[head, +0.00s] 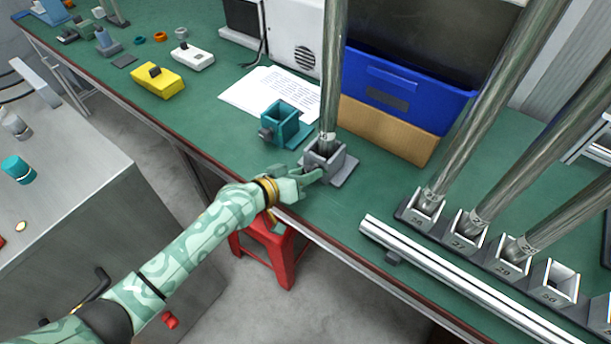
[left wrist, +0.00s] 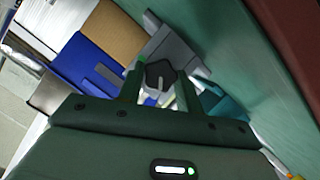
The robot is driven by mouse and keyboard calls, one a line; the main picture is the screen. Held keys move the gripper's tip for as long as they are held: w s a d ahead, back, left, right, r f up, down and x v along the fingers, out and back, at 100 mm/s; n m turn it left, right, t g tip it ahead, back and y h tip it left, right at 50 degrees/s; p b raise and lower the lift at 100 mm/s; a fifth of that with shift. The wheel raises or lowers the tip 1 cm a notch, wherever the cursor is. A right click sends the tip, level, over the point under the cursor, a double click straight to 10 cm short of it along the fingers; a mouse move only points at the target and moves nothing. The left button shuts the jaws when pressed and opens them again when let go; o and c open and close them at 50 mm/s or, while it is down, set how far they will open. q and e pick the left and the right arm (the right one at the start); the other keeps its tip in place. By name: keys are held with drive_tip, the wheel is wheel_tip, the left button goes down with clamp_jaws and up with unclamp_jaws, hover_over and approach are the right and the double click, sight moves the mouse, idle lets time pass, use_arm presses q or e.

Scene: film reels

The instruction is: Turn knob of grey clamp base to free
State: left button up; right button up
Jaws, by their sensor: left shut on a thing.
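The grey clamp base (head: 341,166) stands on the green bench near its front edge, with a metal pole (head: 332,75) upright in its socket. In the left wrist view the grey clamp base (left wrist: 172,45) lies just past my fingers. Its dark knob (left wrist: 160,76), with a pale mark on it, sits between my two fingertips. My left gripper (head: 311,178) reaches the front left side of the base and is shut on the knob; the head view mostly hides the knob behind the fingers. My right gripper is not in view.
A teal clamp base (head: 284,125) stands just behind and left of the grey one. A blue bin (head: 395,82) on a cardboard box (head: 385,130) stands behind. Numbered sockets (head: 470,228) with tall poles and a metal rail (head: 440,270) are at right. A red stool (head: 268,245) stands below.

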use_arm(q)
drive_tip(key=n+h+b, duration=0.1)
drive_tip(key=n+b, duration=0.1)
drive_tip(key=b, duration=0.1)
drive_tip(key=f+n+h+b, duration=0.1)
drive_tip(key=n+b, duration=0.1)
drive_tip(key=b, duration=0.1)
drive_tip(key=shift+w+a+g+h, duration=0.1)
drive_tip(key=shift+g+h, duration=0.2)
drive_tip(key=shift+n+h+b, duration=0.4)
drive_tip(key=shift+n+b, duration=0.3)
drive_tip(key=shift+b, duration=0.45)
drive_tip(key=shift+r+n+b, duration=0.2)
drive_tip(key=shift+n+b, duration=0.3)
drive_tip(key=shift+b, duration=0.15)
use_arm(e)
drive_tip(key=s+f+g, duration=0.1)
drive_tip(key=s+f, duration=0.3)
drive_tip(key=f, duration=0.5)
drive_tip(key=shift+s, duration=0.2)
use_arm(q)
drive_tip(key=o, duration=1)
drive_tip(key=shift+r, duration=0.1)
